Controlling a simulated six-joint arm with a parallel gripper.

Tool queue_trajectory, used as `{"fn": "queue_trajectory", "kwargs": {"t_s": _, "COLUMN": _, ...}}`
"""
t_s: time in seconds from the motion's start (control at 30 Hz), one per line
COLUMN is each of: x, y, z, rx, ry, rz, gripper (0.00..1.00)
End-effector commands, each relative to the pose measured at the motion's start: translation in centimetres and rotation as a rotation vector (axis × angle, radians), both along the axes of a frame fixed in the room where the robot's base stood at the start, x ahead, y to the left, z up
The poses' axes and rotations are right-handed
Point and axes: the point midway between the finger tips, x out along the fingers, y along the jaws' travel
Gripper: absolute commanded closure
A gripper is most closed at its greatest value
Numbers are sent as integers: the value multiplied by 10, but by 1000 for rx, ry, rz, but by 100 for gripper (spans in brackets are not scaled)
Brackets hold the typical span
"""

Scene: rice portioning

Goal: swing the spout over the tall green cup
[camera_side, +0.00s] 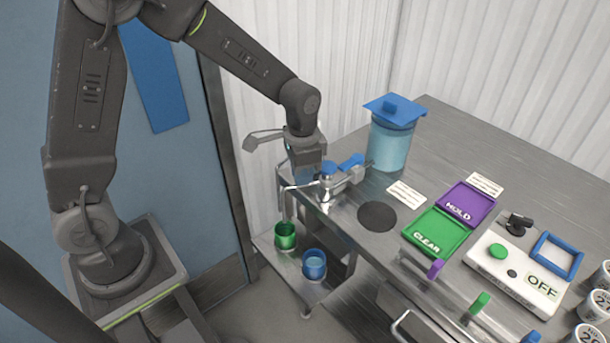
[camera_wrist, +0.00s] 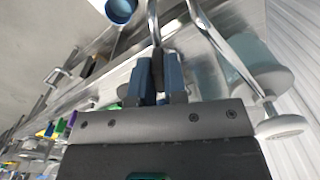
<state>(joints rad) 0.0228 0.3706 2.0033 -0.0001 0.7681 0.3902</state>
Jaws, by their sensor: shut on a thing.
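My gripper (camera_side: 308,168) is at the tap on the left end of the steel bench. In the wrist view its blue-padded fingers (camera_wrist: 157,72) are closed on a dark, narrow part of the spout. The thin metal spout (camera_side: 284,198) reaches left over the bench edge and bends down. In the side view its tip appears just above the green cup (camera_side: 285,236), which stands on the low shelf. The blue cup (camera_side: 314,264) stands to the right of it and also shows in the wrist view (camera_wrist: 120,10). The exact grip point is hidden in the side view.
A clear tank (camera_side: 390,140) with a blue lid stands behind the tap. A dark round patch (camera_side: 378,216), green CLEAR tile (camera_side: 437,232), purple HOLD tile (camera_side: 466,204) and white OFF box (camera_side: 515,272) lie to the right. White tubs (camera_side: 592,308) stand at the far right.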

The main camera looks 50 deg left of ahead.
Motion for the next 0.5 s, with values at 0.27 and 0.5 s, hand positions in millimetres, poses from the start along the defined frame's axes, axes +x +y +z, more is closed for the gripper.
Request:
{"fn": "queue_trajectory", "kwargs": {"t_s": 0.27, "x": 5, "y": 8, "z": 1, "rx": 0, "ry": -2, "rz": -148, "gripper": 100}}
{"fn": "queue_trajectory", "kwargs": {"t_s": 0.5, "x": 7, "y": 10, "z": 1, "rx": 1, "ry": -4, "rz": -203, "gripper": 100}}
